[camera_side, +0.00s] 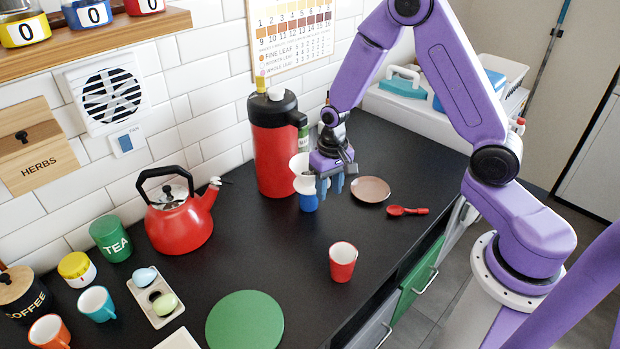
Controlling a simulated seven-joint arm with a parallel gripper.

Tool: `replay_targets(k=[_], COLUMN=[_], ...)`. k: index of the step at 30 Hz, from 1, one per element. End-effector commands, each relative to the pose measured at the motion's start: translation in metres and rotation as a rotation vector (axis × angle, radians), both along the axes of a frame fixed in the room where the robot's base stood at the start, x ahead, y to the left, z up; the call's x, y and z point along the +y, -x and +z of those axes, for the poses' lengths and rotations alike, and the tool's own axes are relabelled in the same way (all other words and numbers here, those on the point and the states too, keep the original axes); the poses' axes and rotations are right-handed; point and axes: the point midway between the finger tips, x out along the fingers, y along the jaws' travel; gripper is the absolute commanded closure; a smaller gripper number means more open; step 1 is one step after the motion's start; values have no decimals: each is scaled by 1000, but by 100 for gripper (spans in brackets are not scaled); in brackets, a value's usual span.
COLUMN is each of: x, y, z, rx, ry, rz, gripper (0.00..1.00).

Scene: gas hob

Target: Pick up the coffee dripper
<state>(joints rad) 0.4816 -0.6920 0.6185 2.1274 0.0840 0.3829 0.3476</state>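The white coffee dripper (301,174) stands upright in front of the tall red flask, with a blue part (308,203) directly below it. I cannot tell whether the blue part belongs to the dripper or is a separate cup. My gripper (332,188) points down just to the right of the dripper and overlaps its right side in the picture. Its two blue fingers are apart, with nothing visible between them. Whether a finger touches the dripper cannot be told from this angle.
A tall red flask (273,150) stands close behind. A pinkish saucer (370,190) and a red spoon (407,211) lie to the right. A red cup (343,262) stands in front, and a red kettle (178,222) to the left. The black counter between them is clear.

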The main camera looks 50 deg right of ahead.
Motion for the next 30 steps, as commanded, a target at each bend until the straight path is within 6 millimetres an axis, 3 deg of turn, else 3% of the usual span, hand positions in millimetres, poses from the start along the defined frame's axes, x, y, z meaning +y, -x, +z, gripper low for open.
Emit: replay_targets(k=[2,3,6,20,30], x=[0,0,0,0,0], y=[0,0,0,-1,6], z=[0,0,0,5,40], rx=[0,0,0,-2,-3], ry=[0,0,0,-1,0], rz=[0,0,0,0,2], gripper=[61,74,100,100,100])
